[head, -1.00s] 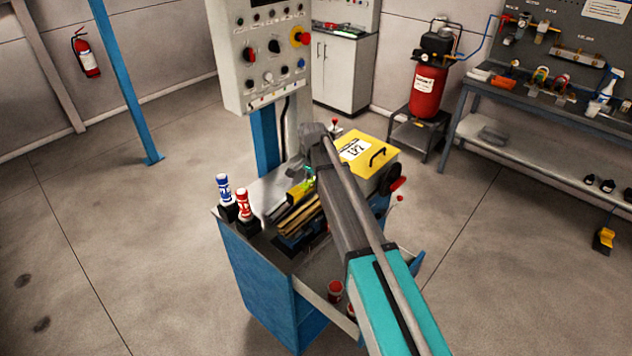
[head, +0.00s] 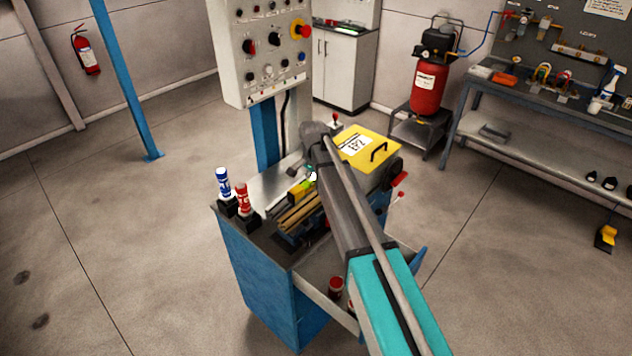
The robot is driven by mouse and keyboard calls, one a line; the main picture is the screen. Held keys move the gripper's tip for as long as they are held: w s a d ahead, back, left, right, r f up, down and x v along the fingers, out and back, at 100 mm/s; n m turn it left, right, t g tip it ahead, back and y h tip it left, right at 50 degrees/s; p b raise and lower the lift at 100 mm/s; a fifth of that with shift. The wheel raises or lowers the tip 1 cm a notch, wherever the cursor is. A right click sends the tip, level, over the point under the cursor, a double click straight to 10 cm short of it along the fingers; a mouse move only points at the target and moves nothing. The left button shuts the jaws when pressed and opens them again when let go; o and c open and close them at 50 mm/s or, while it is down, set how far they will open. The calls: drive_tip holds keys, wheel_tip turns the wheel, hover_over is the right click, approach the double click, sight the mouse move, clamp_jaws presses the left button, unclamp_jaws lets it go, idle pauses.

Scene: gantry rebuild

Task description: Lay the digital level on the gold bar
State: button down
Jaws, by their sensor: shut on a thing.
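My gripper (head: 311,173) is small and partly hidden behind my arm, above the blue cabinet. It is shut on a small yellow thing (head: 300,189), which seems to be the digital level. The gold bar (head: 302,212) lies lengthwise in a dark fixture on the cabinet top, just below and in front of the level. My arm covers its right end. I cannot tell whether the level touches the bar.
A blue and a red marker-like bottle (head: 242,199) stand in black holders at the cabinet's left corner. A yellow-lidded case (head: 378,148) is at the right. A control panel (head: 263,50) rises behind. An open drawer (head: 322,290) sticks out in front.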

sight(314, 197)
drive_tip(key=shift+f+b, duration=1.85)
drive_tip(key=shift+f, duration=0.25)
drive_tip(key=shift+f, duration=0.15)
drive_tip(key=shift+c, duration=1.3)
unclamp_jaws()
drive_tip(key=shift+w, duration=0.1)
